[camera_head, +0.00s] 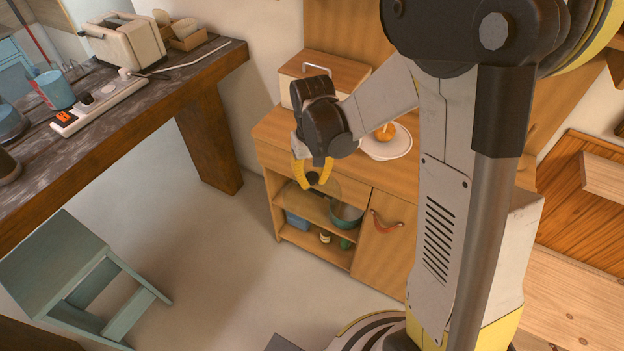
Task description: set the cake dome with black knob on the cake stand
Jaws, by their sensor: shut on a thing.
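My gripper (313,182), with yellow fingers, is in front of the wooden cabinet. It is shut on the black knob of the cake dome (327,191), with the fingers either side of the knob. The dome is clear and hard to make out against the open shelf behind it; it hangs below the fingers, in front of the cabinet and lower than its top. The cake stand (400,150) is a white round plate on the cabinet top, right of my gripper. An orange item (385,132) sits on it. My arm hides part of the area around the stand.
The wooden cabinet (272,160) has an open shelf with a green bowl (346,215) and a door with a leather pull (384,223). A box with a wooden lid (340,70) stands at the back of its top. A dark table and a teal stool (60,262) are at left.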

